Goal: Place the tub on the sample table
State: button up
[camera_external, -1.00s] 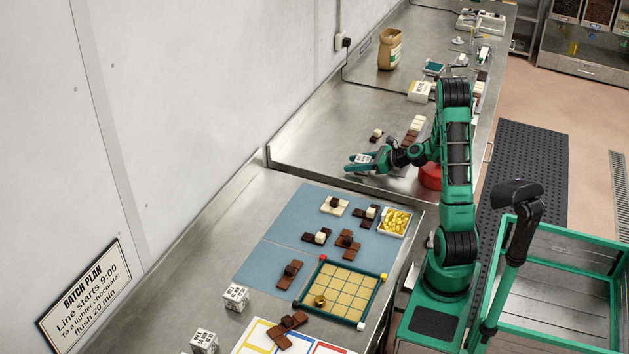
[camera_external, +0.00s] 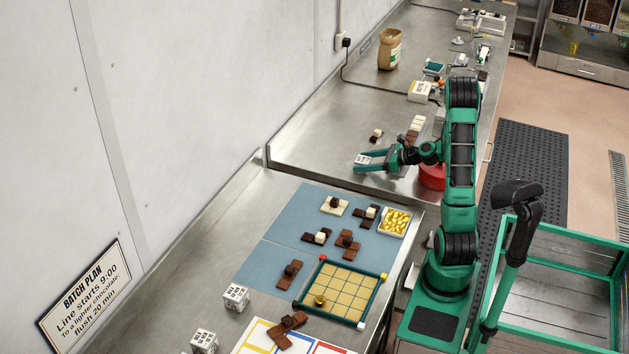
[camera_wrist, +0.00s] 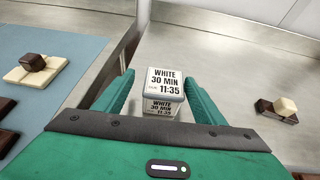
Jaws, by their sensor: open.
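The white tub, labelled "WHITE 30 MIN 11:35" (camera_wrist: 162,92), stands between my two fingers in the wrist view. It also shows in the external view (camera_external: 362,159), on the steel counter past the step, partly hidden by the fingers. My gripper (camera_external: 364,160) is open, with a finger on each side of the tub. In the wrist view my gripper (camera_wrist: 160,95) shows a narrow gap beside the tub; I cannot tell whether either finger touches it. No surface is visibly marked as the sample table.
A blue mat (camera_external: 285,232) with chocolate pieces lies on the nearer counter. Chocolate pieces (camera_external: 375,135) sit close behind my gripper. Bare steel (camera_external: 320,140) lies left of my gripper.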

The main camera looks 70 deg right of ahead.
jog(key=shift+o, duration=0.4)
jog(key=v, duration=0.6)
jog(key=shift+r, duration=0.15)
